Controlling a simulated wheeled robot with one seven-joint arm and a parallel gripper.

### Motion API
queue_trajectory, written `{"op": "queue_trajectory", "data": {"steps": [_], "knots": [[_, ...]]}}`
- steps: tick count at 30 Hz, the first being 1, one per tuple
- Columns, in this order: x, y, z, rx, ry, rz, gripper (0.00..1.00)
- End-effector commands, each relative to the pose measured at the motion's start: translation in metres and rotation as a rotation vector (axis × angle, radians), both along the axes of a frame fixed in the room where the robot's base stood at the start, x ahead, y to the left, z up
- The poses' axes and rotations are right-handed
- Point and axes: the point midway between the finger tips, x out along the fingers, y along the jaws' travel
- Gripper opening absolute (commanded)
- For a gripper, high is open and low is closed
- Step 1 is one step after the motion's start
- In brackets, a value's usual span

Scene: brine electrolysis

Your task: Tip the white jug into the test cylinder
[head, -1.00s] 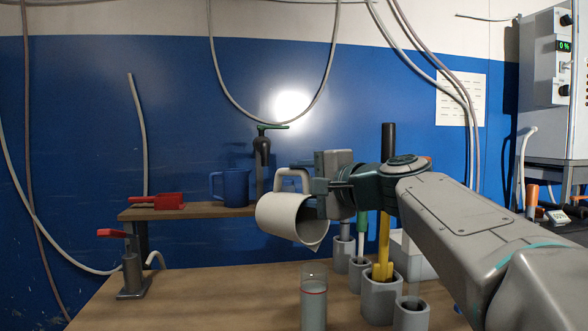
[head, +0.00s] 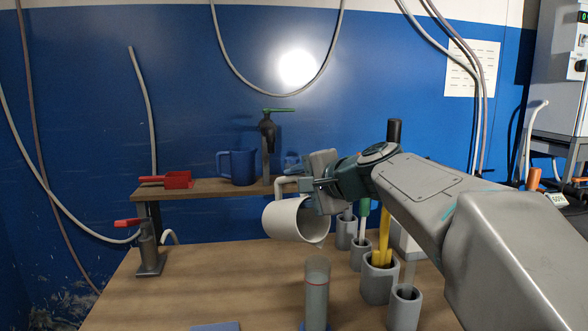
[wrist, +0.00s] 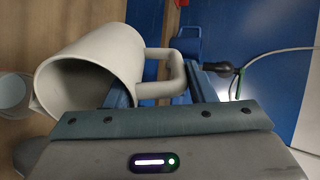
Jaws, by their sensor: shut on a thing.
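The white jug (head: 284,220) is tilted far over in the head view, its mouth facing down and to the right. My gripper (head: 308,190) is shut on its handle, which also shows between the fingers in the wrist view (wrist: 172,75). The jug's lip is apart from the cylinder. I see no clear stream between them.
Several grey holders (head: 380,280) with tools stand right of the cylinder, under my arm. A shelf behind carries a blue jug (head: 238,167) and a red scoop (head: 178,180). A red-handled clamp (head: 148,250) stands at the left. The table's left middle is clear.

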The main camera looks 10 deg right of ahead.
Motion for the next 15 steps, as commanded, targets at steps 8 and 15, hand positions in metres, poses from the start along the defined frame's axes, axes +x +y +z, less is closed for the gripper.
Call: {"op": "queue_trajectory", "data": {"steps": [8,15], "knots": [[0.0064,0.0032,0.001,-0.042,0.074,-0.001,0.11],[0.0109,0.0065,-0.0034,-0.078,0.133,0.001,0.11]]}}
